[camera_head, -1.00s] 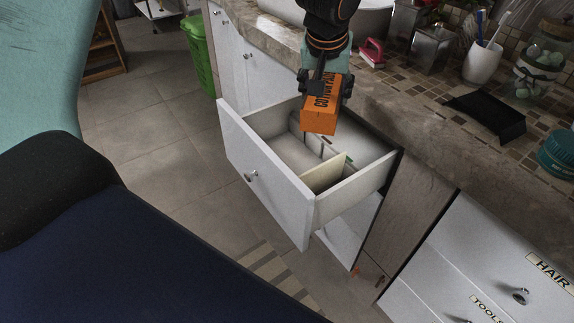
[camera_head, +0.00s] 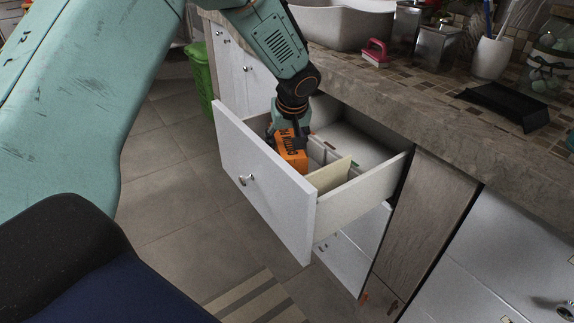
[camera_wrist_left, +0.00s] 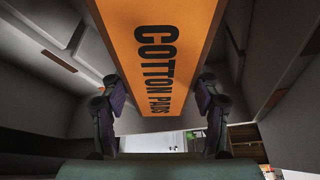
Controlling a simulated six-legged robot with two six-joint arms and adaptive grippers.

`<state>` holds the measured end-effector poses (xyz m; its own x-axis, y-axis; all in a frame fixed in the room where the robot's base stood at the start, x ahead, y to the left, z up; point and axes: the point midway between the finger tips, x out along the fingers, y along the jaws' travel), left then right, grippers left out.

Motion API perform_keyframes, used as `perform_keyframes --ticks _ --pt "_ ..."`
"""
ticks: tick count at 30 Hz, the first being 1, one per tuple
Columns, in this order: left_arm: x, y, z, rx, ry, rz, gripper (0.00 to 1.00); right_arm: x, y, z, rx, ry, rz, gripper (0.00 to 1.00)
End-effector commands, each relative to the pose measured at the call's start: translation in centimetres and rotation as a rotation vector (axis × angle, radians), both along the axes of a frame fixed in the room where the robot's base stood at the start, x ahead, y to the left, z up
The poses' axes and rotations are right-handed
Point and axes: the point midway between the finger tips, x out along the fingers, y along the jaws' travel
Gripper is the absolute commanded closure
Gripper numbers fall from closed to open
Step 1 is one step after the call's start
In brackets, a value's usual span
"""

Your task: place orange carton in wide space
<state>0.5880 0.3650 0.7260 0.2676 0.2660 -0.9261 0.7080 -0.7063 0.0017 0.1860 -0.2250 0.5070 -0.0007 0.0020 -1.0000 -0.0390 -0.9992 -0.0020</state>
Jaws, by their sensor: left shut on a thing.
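The orange carton (camera_head: 292,154), marked COTTON PADS, is inside the open white drawer (camera_head: 262,185), toward its left part behind the front panel. The panel hides its lower part, so I cannot tell whether it touches the drawer floor. My left gripper (camera_head: 288,137) reaches down into the drawer, shut on the carton. In the left wrist view the carton (camera_wrist_left: 165,50) lies between the two dark fingers, one on each side. A cream divider (camera_head: 330,174) stands right of the carton, and thin grey dividers run behind it. My right gripper is not in view.
A green bin (camera_head: 201,72) stands at the left. The tiled floor in front is clear.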

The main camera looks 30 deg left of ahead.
Motion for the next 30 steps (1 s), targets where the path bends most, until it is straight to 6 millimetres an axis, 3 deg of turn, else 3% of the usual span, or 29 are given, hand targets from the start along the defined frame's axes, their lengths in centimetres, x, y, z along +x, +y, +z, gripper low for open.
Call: perform_keyframes --ticks 12,26,27,30 --pt "0.1 -0.1 -5.4 0.001 -0.002 -0.002 0.77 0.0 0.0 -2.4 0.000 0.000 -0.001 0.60" --pt "0.1 -0.1 -5.9 0.000 -0.002 -0.002 0.77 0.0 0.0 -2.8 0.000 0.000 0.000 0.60" --pt "0.1 -0.1 -5.9 0.001 -0.002 -0.001 0.36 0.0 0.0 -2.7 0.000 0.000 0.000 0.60" --pt "0.1 -0.1 -5.8 0.000 -0.002 -0.002 0.28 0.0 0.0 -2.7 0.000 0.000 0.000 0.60"
